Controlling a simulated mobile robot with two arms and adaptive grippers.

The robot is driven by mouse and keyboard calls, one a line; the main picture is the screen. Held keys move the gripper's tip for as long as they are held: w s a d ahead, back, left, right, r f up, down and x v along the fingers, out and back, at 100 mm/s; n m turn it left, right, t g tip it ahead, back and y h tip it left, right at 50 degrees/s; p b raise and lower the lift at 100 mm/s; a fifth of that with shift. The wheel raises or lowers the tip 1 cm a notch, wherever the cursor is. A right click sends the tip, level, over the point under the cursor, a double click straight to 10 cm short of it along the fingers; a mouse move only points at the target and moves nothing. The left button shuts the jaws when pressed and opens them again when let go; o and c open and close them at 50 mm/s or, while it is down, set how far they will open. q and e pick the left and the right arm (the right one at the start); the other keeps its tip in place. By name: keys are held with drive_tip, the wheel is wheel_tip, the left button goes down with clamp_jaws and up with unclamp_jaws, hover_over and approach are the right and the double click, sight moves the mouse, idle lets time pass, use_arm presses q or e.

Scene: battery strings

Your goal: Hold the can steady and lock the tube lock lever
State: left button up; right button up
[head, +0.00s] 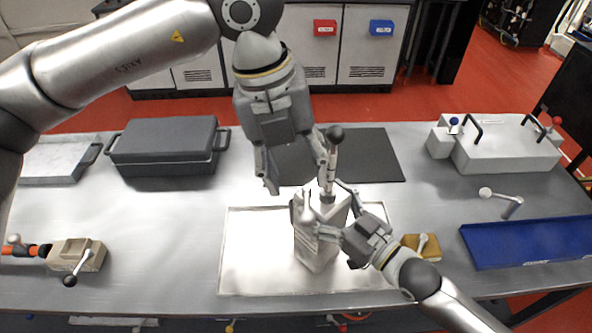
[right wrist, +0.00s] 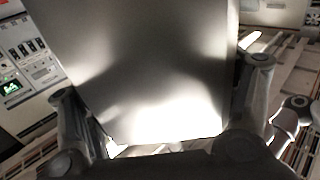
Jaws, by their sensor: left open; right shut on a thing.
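The can (head: 315,252) is a pale, box-shaped body standing upright on a light tray. A grey tube or lever (head: 329,172) with a black ball knob (head: 336,133) rises from its top; I cannot tell whether this is the tube lock lever. My right gripper (head: 327,212) is shut on the can, one finger on each side. In the right wrist view the can's grey face (right wrist: 150,70) fills the middle between the fingers. My left gripper (head: 298,182) is open above the can, pointing down. Its right finger is close to the tube; contact cannot be told.
The light tray (head: 245,270) lies at the table's front middle. A dark mat (head: 375,155) is behind the can. A grey case (head: 165,145) stands left, a white box with handles (head: 505,150) right. A blue tray (head: 525,243) and a small tan block (head: 410,242) are at right.

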drive_tip(key=shift+f, duration=0.4)
drive_tip(key=o, duration=0.9)
drive_tip(key=shift+o, duration=1.1)
drive_tip(key=shift+w+r, duration=0.15)
drive_tip(key=shift+r, duration=0.1)
drive_tip(key=v, duration=1.2)
